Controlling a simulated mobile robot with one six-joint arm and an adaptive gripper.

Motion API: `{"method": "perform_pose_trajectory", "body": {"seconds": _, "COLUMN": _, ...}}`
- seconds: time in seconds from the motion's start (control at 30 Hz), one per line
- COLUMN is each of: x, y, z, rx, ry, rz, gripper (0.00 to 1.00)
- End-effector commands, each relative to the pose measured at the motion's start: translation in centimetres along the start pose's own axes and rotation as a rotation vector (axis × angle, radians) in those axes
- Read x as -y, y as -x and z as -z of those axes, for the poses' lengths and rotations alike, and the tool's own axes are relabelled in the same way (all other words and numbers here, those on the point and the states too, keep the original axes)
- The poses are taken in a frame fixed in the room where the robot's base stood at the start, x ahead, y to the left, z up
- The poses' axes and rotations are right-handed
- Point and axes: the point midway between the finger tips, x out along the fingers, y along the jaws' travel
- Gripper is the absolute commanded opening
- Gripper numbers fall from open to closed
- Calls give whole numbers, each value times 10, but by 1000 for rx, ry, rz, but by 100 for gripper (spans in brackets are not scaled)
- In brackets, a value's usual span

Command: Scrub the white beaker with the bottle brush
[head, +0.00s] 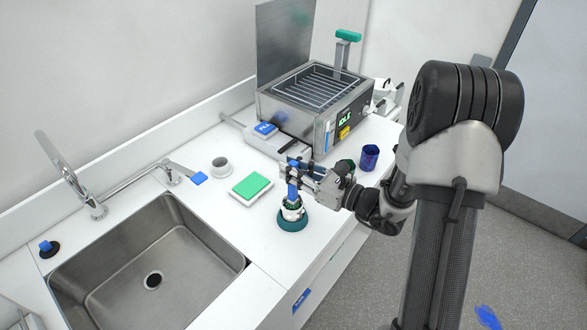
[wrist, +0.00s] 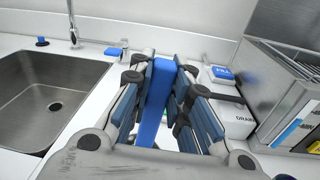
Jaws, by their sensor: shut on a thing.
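My gripper (head: 301,170) is shut on the blue handle of the bottle brush (head: 293,190), which points down. In the wrist view the blue handle (wrist: 154,105) stands between the fingers of my gripper (wrist: 162,72). Below it a white vessel (head: 299,215), apparently the white beaker, sits on a round teal base (head: 291,224) near the counter's front edge. Dark green bristles show at its mouth, so the brush head seems to be in it; the depth is hidden. A smaller white cup (head: 221,165) stands farther back, to the left.
A green-topped sponge or pad (head: 251,186) lies left of the vessel. A sink (head: 150,265) with a tap (head: 92,203) is at left. A metal bath (head: 315,100) stands behind.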

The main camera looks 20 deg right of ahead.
Motion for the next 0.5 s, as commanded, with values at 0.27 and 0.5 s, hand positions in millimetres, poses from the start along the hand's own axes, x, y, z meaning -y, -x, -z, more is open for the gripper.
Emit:
{"method": "perform_pose_trajectory", "body": {"seconds": 0.27, "x": -2, "y": 1, "z": -19, "rx": 1, "ry": 1, "rz": 0, "gripper": 0}}
{"method": "perform_pose_trajectory", "body": {"seconds": 0.5, "x": -3, "y": 2, "z": -36, "rx": 1, "ry": 1, "rz": 0, "gripper": 0}}
